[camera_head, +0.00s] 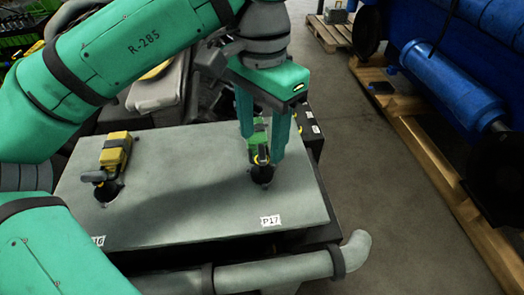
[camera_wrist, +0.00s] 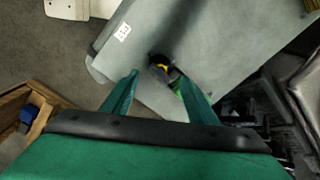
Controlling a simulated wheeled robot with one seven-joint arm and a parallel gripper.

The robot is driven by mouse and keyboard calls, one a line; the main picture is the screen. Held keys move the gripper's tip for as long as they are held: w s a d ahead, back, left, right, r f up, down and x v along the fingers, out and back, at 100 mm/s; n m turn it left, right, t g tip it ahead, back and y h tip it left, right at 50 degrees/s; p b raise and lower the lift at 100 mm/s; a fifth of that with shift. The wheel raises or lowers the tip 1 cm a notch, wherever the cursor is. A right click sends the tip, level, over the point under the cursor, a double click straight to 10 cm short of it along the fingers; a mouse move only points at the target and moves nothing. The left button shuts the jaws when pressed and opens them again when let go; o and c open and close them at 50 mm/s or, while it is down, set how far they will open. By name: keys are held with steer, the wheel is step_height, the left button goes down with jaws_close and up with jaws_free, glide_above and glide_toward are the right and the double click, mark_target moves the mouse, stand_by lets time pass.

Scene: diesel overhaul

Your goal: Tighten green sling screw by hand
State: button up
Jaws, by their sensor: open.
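The green sling screw (camera_head: 259,137) stands at a dark hole near the right end of a grey plate (camera_head: 200,207), by a label reading P17. Its top is green, with yellow and dark parts lower down. My gripper (camera_head: 262,150) points down over it with its fingers apart, one on each side of the screw. In the wrist view, the screw (camera_wrist: 161,70) shows dark and yellow just beyond and between the fingertips (camera_wrist: 159,73), with a bit of green by the right finger. I cannot tell whether either finger touches it.
A yellow sling screw (camera_head: 116,150) stands at another hole on the left of the plate. A grey pipe (camera_head: 270,272) runs along the plate's near side. Blue machinery (camera_head: 450,85) on wooden beams stands at the right, with clear floor (camera_head: 385,170) between.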

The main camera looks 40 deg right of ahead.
mark_target(262, 152)
steer(key=n, duration=1)
steer(key=shift+f+n, duration=0.1)
steer(key=shift+n, duration=0.3)
steer(key=shift+f, duration=2.45)
steer(key=shift+c, duration=0.3)
steer(key=shift+w, duration=0.1)
jaws_close()
